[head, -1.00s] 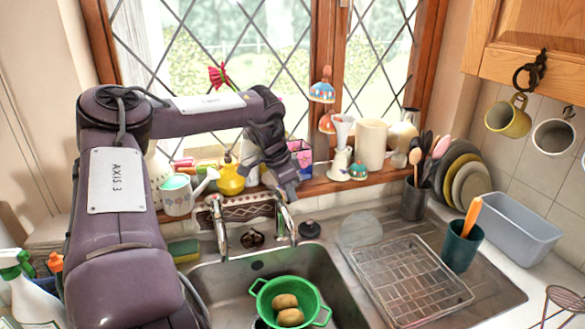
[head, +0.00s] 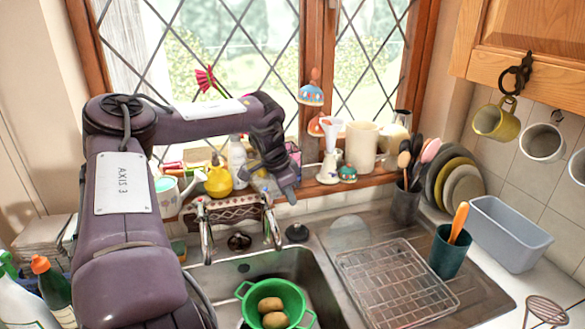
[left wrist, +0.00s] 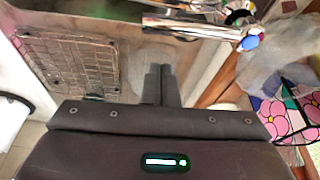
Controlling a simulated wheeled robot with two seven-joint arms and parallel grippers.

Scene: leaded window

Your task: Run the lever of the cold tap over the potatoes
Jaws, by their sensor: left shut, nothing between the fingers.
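Two chrome taps stand behind the sink: the left tap (head: 205,232) and the right tap (head: 272,222). A green colander (head: 244,290) with potatoes (head: 271,304) in it is in the sink, below the right tap. My left gripper (head: 287,192) is shut and empty, just above and behind the right tap's top. The left wrist view shows my shut fingers (left wrist: 160,85) apart from a chrome tap (left wrist: 190,22) with a blue-marked end (left wrist: 250,42). The lever's exact position is hard to make out. My right gripper is not in view.
The windowsill behind is crowded: a yellow pot (head: 219,181), a watering can (head: 170,190), a white bottle (head: 237,160) and ornaments. A flower-patterned box (left wrist: 285,115) is close to my left gripper. A wire rack (head: 395,280) lies on the drainer at right.

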